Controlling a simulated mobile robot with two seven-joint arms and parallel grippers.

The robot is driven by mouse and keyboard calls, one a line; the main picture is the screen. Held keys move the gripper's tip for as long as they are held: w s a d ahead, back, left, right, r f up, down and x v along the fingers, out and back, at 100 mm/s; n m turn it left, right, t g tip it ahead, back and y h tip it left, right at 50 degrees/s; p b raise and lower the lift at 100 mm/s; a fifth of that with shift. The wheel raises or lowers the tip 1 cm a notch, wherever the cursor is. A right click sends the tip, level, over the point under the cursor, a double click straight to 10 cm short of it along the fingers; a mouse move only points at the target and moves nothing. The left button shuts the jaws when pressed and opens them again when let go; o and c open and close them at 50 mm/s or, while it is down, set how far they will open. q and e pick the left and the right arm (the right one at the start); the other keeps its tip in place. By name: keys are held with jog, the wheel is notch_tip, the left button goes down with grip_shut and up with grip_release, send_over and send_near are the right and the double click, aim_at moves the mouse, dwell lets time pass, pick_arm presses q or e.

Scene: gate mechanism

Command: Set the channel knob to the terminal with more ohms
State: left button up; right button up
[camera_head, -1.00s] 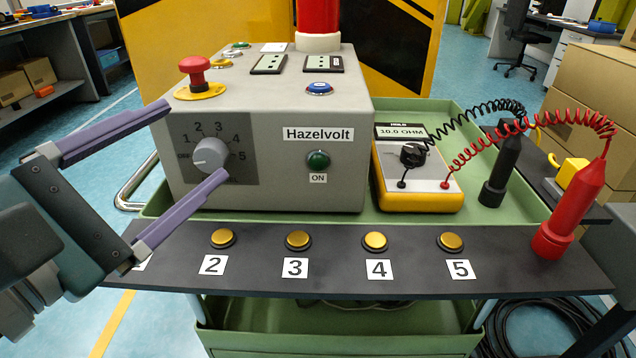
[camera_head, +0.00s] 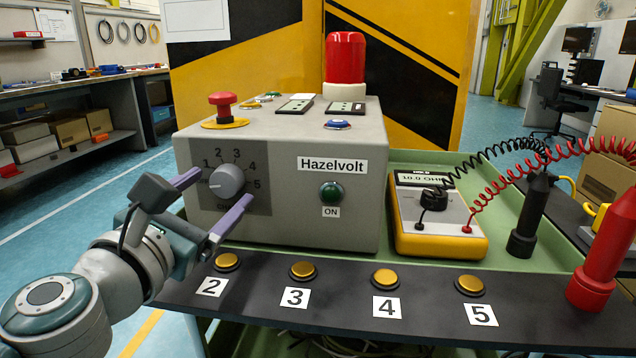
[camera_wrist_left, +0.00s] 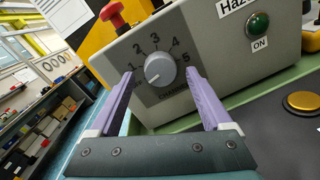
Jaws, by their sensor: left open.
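The channel knob (camera_head: 227,181) is a light grey dial on the dark scale plate of the grey Hazelvolt box (camera_head: 300,220), marked 1 to 5. Its white line points to the lower left, near the off mark. My left gripper (camera_head: 217,190) is open, its purple fingers at either side of the knob. The wrist view shows the knob (camera_wrist_left: 160,70) between the fingertips, apparently not gripped. The yellow ohmmeter (camera_head: 438,222) reads about 10.0 OHM. Gold terminals 2 (camera_head: 227,261), 3 (camera_head: 303,270), 4 (camera_head: 384,278) and 5 (camera_head: 470,285) line the black front panel (camera_head: 340,300). Terminal 1 is hidden.
A red probe (camera_head: 606,250) stands at the panel's right end, a black probe (camera_head: 530,215) behind it; both have coiled leads. A red stop button (camera_head: 222,104) tops the box. A green ON button (camera_head: 331,192) sits right of the knob.

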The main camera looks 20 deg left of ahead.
pick_arm(q)
jog(key=shift+w, duration=0.45)
jog(key=shift+c, duration=0.2)
grip_shut()
